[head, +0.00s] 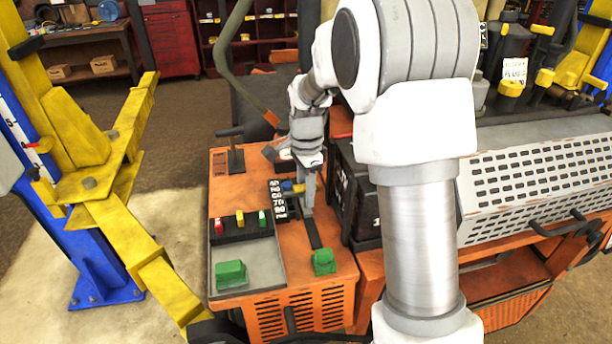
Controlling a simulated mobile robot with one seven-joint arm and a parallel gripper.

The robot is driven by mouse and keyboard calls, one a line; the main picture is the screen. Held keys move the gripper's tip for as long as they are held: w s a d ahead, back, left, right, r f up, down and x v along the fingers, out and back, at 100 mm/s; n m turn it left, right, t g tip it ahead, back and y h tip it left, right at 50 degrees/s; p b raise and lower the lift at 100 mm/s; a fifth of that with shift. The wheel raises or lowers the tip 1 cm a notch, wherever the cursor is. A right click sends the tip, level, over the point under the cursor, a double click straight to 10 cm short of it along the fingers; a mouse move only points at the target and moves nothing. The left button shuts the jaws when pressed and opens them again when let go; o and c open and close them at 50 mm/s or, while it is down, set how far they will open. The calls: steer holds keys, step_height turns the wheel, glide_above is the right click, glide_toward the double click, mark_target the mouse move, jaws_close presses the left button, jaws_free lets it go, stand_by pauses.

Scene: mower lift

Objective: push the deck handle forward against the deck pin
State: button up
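A grey upright lever (308,194), which looks like the deck handle, rises from a dark slot in the orange console. My gripper (308,160) is at the top of this lever, and its fingers cover the lever's upper end. I cannot tell whether they are closed on it or only touch it. A small blue and yellow pin (291,187), which looks like the deck pin, sits just left of the lever beside a black number scale (277,199). Any gap between lever and pin is too small to judge.
The orange console (290,270) also carries a black T-handle (235,155), red, yellow and green switches (240,220), and green blocks (230,273) and (323,262). A black box (357,200) stands close right of the lever. A yellow lift arm (130,235) stands left.

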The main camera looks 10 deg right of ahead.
step_height(320, 180, up, 17)
steer(key=shift+r, duration=0.15)
stand_by(0.5)
steer(key=s+r+n+t, duration=0.3)
steer(key=s+n, duration=0.5)
steer(key=s, duration=0.5)
steer(key=s+f+n+t, duration=0.2)
steer(key=s+f+n, duration=0.3)
steer(key=s, duration=0.7)
steer(key=shift+d+n+t, duration=0.3)
steer(key=shift+n, duration=1.1)
